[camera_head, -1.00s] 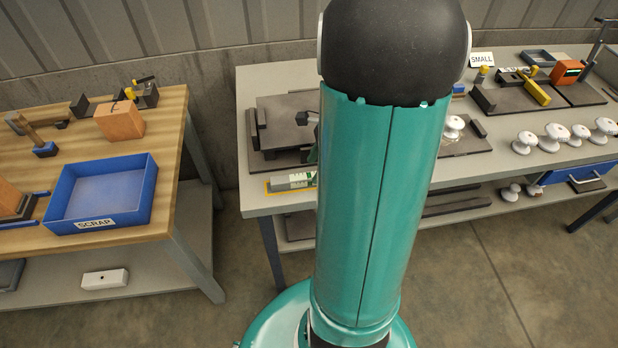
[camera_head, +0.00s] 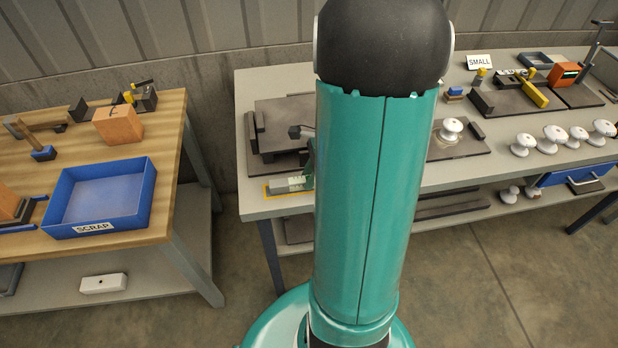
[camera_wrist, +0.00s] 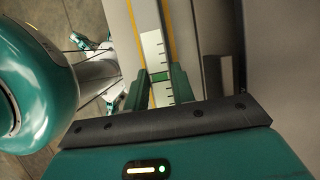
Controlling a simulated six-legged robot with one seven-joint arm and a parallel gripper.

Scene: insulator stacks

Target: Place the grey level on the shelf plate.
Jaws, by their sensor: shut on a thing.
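The grey level (camera_head: 288,184) lies at the front left corner of the grey workbench, within a yellow-edged marking. In the wrist view the pale level (camera_wrist: 154,50), with dark marks and a green vial, runs between my fingers. My gripper (camera_wrist: 160,88) is shut on it. In the head view my gripper (camera_head: 309,176) is at the level's right end, partly hidden by my arm. Dark flat plates (camera_head: 452,207) lie on the lower shelf under the bench; I cannot tell which is the shelf plate.
Dark stacked plates (camera_head: 280,120) stand behind the level. White insulators (camera_head: 553,138) and fixtures fill the bench's right side. A wooden bench (camera_head: 130,215) with a blue scrap tray (camera_head: 100,195) stands left, across a floor gap.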

